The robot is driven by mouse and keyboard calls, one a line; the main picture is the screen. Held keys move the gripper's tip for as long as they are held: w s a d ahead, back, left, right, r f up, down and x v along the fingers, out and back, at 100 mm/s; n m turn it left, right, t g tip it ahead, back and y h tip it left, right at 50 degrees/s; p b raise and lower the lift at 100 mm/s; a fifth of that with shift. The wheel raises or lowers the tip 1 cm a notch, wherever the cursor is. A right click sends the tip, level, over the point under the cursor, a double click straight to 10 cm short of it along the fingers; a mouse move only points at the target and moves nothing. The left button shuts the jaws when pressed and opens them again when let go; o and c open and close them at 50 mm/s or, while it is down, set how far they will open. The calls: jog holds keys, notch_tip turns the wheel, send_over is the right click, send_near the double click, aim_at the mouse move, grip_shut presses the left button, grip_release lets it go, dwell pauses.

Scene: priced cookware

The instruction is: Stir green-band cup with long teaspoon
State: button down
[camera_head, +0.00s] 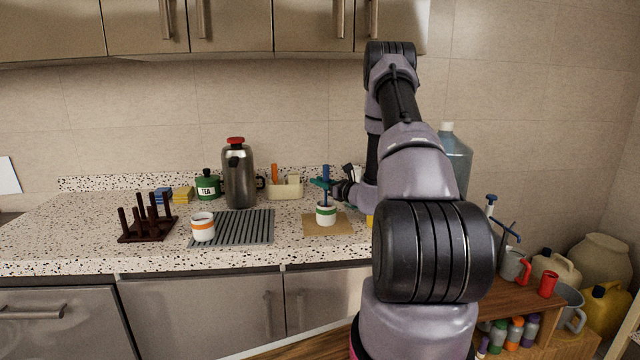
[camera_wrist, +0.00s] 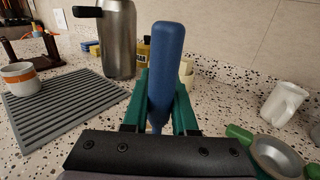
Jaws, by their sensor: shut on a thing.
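The green-band cup (camera_head: 326,214) stands upright on a tan board on the counter, white with a green stripe. My gripper (camera_head: 323,184) is above the cup, its green fingers shut on the blue handle of the long teaspoon (camera_head: 325,171). The handle stands nearly upright, and its lower end goes down toward the cup's mouth; the spoon's tip is hidden. In the wrist view the thick blue handle (camera_wrist: 166,70) sits between the green fingers (camera_wrist: 160,105). The cup is not visible there.
An orange-band cup (camera_head: 203,227) stands on a grey ribbed mat (camera_head: 250,228). A dark peg rack (camera_head: 148,229), green tea tin (camera_head: 208,186) and steel flask (camera_head: 239,175) are left of the gripper. A white mug (camera_wrist: 284,103) and a green-handled metal strainer or pan (camera_wrist: 277,158) are at right.

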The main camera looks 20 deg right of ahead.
jog(key=shift+s, duration=0.35)
jog(key=shift+a, duration=0.1)
notch_tip(320, 180, up, 7)
jog(key=shift+r, duration=0.15)
dwell(0.6)
dwell(0.3)
